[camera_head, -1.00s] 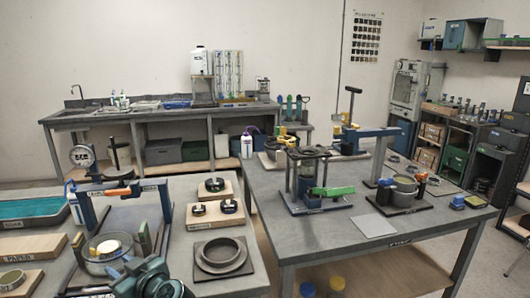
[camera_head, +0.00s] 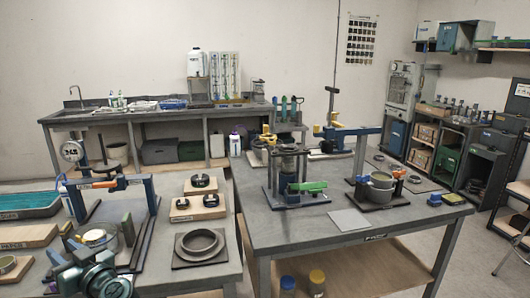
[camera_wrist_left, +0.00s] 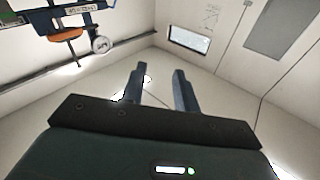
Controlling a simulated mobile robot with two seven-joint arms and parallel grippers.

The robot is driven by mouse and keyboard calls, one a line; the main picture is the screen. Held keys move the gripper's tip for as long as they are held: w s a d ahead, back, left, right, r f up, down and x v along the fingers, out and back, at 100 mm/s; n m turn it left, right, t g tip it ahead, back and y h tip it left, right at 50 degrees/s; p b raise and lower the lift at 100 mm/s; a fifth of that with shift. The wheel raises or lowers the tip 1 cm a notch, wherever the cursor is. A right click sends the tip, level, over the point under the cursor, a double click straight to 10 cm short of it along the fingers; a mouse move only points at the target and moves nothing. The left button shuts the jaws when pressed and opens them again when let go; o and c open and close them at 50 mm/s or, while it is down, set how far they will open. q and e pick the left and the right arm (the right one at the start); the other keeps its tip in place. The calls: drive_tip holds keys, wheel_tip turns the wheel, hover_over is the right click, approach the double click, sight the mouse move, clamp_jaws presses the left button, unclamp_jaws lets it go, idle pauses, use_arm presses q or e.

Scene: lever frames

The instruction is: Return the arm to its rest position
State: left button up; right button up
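My left arm (camera_head: 100,280) comes in at the bottom left of the head view, low in front of the near-left bench. The left gripper (camera_wrist_left: 156,74) shows in the wrist view with its two dark fingers apart and nothing between them. It faces pale wall and ceiling, clear of any object. In the head view its fingers are small and hard to pick out against the bench clutter. My right gripper is not in view.
A blue press frame (camera_head: 147,217) with an orange handle (camera_head: 106,184) stands close behind my left arm. A dial gauge (camera_head: 72,151) is beside it. A round dark dish (camera_head: 200,243) lies to the right. A second bench (camera_head: 285,226) carries more devices.

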use_arm(q)
drive_tip(key=s+a+r+m+y, duration=0.1)
drive_tip(key=s+a+r+y, duration=0.25)
drive_tip(key=a+r, duration=0.75)
drive_tip(key=d+f+m+t+h, duration=0.4)
drive_tip(key=d+f+m+h, duration=0.15)
drive_tip(key=d+h, duration=0.3)
drive_tip(key=s+d+f+m+t+h, duration=0.1)
drive_tip(key=d+f+m+t+h, duration=0.35)
drive_tip(key=d+m+h, duration=0.35)
drive_tip(key=d+f+m+t+h, duration=0.4)
drive_tip(key=d+f+m+h, duration=0.2)
drive_tip(key=d+h, duration=0.25)
drive_tip(key=s+d+f+n+g, duration=0.1)
drive_tip(key=s+d+f+g, duration=0.4)
drive_tip(key=s+f, duration=0.5)
drive_tip(key=s+d+f+n+g, duration=0.1)
drive_tip(key=s+d+f+g, duration=0.3)
drive_tip(key=s+f+g, duration=0.45)
drive_tip(key=d+n+t+p, duration=0.1)
drive_tip(key=d+n+t, duration=0.2)
drive_tip(key=d, duration=0.4)
drive_tip(key=shift+d+r+n+y, duration=0.3)
drive_tip(key=shift+d+n+y, duration=0.1)
drive_tip(key=shift+n, duration=0.35)
